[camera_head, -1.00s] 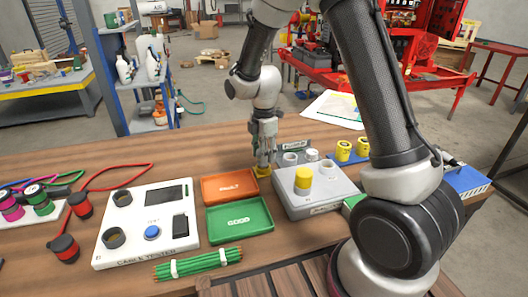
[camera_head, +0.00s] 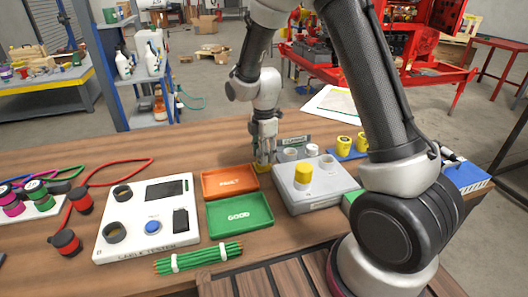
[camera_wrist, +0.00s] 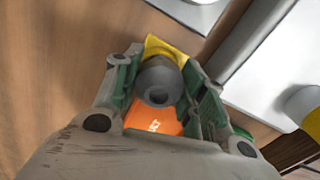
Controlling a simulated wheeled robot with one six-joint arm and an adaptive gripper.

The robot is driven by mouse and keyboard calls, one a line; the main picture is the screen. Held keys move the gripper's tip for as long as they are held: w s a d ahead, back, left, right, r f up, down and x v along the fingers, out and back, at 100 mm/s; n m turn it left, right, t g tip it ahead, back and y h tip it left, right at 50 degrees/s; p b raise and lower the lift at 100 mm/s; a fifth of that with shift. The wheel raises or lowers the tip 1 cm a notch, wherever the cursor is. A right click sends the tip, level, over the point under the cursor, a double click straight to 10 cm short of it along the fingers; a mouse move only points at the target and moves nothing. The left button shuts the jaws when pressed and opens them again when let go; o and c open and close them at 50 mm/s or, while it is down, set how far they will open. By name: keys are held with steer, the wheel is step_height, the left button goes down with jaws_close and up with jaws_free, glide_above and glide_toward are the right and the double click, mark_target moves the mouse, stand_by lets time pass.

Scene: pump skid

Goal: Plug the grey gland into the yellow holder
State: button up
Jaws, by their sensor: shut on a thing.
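The grey gland (camera_wrist: 157,82) is a round, dark grey piece with a hole in its end. It sits between the fingers of my gripper (camera_wrist: 158,95), which is shut on it. The yellow holder (camera_wrist: 166,49) shows just beyond the gland in the wrist view, and part of it is hidden by the gland and fingers. In the head view my gripper (camera_head: 263,155) points down at the table, left of the grey box, with a bit of yellow at its tips. I cannot tell there whether the gland is inside the holder or only in line with it.
An orange reject tray (camera_head: 230,181) and a green good tray (camera_head: 238,228) lie close to the left and front. The grey box (camera_head: 312,199) with a yellow cap stands close on the right. A cable tester (camera_head: 120,258) is further left.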

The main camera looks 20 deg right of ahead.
steer(key=shift+f, duration=0.15)
steer(key=o, duration=1.2)
step_height(320, 180, up, 12)
